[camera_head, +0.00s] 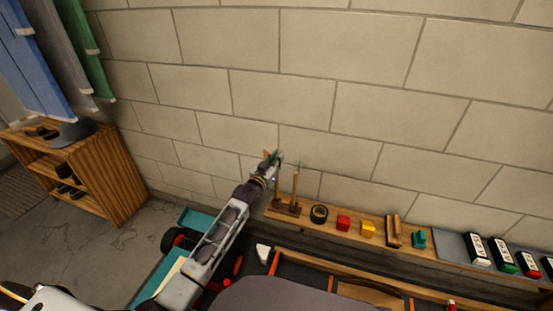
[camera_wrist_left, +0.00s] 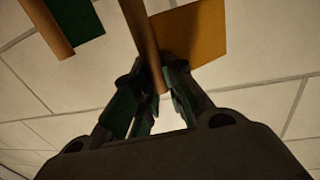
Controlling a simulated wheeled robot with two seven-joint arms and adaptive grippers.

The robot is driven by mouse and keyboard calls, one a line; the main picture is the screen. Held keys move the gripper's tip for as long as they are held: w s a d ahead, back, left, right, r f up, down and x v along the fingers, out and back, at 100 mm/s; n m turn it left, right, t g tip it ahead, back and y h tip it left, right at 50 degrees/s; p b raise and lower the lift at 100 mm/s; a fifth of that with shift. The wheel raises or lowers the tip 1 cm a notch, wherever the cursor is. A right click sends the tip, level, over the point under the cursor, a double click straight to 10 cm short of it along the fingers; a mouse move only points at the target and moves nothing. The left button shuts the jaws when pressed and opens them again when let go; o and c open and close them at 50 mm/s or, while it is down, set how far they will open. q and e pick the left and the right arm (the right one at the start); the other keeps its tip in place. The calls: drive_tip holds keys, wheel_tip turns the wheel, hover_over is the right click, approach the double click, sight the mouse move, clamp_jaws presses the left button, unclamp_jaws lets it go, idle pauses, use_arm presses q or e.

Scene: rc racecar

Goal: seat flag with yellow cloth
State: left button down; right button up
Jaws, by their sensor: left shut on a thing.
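My left gripper (camera_head: 270,167) reaches up against the wall from the lower left. In the left wrist view its fingers (camera_wrist_left: 158,82) are shut on the wooden pole (camera_wrist_left: 142,38) of the flag with yellow cloth (camera_wrist_left: 200,35). The yellow cloth is a small patch in the head view (camera_head: 266,153), partly covered by the gripper. A second pole with green cloth (camera_wrist_left: 78,18) stands apart from it. Below the gripper is a brown wooden stand (camera_head: 285,209) with two upright poles; I cannot tell how deep the held pole sits. My right gripper is out of view.
The wooden shelf along the wall carries a black tape roll (camera_head: 319,213), a red block (camera_head: 343,223), a yellow block (camera_head: 367,228), a wooden piece (camera_head: 393,232) and several boxes at the right. A teal car (camera_head: 157,276) lies below my arm. A slatted cabinet (camera_head: 90,178) stands left.

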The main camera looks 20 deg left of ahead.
use_arm(q)
drive_tip(key=shift+f+b, duration=1.4)
drive_tip(key=shift+f, duration=1.35)
idle(1.5)
drive_tip(key=c, duration=1.4)
unclamp_jaws()
drive_tip(key=shift+s, duration=0.1)
drive_tip(key=shift+s+a, duration=0.3)
drive_tip(key=shift+s, duration=1.65)
drive_tip(key=shift+s+a, duration=0.35)
drive_tip(key=shift+s, duration=1.55)
drive_tip(key=shift+s+a, duration=0.3)
drive_tip(key=shift+s, duration=1.65)
